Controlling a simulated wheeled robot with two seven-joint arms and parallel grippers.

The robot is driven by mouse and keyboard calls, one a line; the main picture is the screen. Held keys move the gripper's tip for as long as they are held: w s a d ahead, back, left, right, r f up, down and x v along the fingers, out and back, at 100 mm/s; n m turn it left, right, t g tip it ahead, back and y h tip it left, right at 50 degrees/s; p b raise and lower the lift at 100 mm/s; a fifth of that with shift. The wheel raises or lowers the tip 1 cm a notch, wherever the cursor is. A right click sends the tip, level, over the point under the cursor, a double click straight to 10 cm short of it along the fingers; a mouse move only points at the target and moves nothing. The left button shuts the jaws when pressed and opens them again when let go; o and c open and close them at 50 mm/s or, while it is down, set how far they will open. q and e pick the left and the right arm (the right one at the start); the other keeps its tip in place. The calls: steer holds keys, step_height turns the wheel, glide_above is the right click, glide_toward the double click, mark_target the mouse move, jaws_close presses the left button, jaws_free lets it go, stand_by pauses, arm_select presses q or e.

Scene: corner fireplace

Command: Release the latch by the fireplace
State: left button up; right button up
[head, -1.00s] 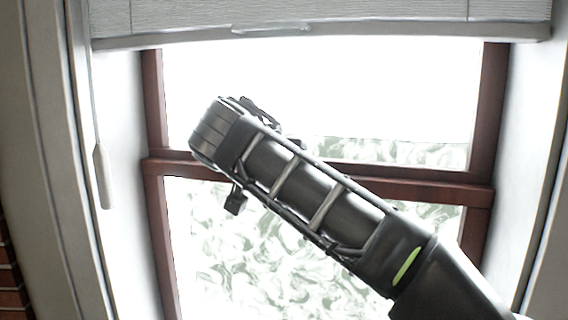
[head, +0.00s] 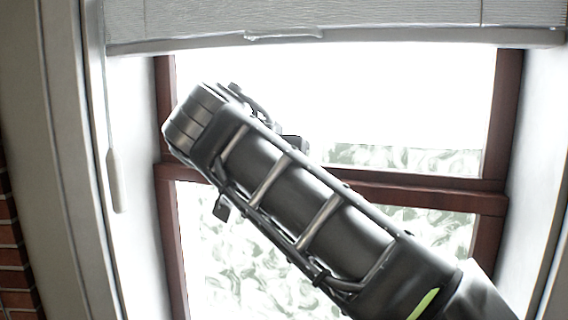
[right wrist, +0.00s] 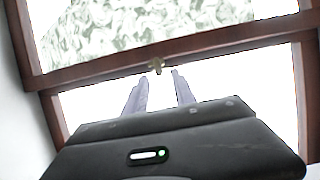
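The latch (right wrist: 156,65) is a small brass-coloured fitting on the dark red-brown middle rail of the window in the right wrist view. My right gripper (right wrist: 159,77) is open, with its two pale fingers apart and pointing at the rail. The latch shows just beyond the fingertips, between them in the picture; I cannot tell whether they touch it. In the head view my right arm comes in from the lower right across the window. It hides the latch, and its own fingers cannot be made out there. My left gripper is not in view.
The window frame (head: 490,190) is set in a deep white recess. A pale blind (head: 380,18) hangs across the top. A cord with a long pull (head: 116,180) hangs at the left. Brick (head: 15,270) shows at the lower left edge.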

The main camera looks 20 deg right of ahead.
steer(key=shift+v, duration=0.95)
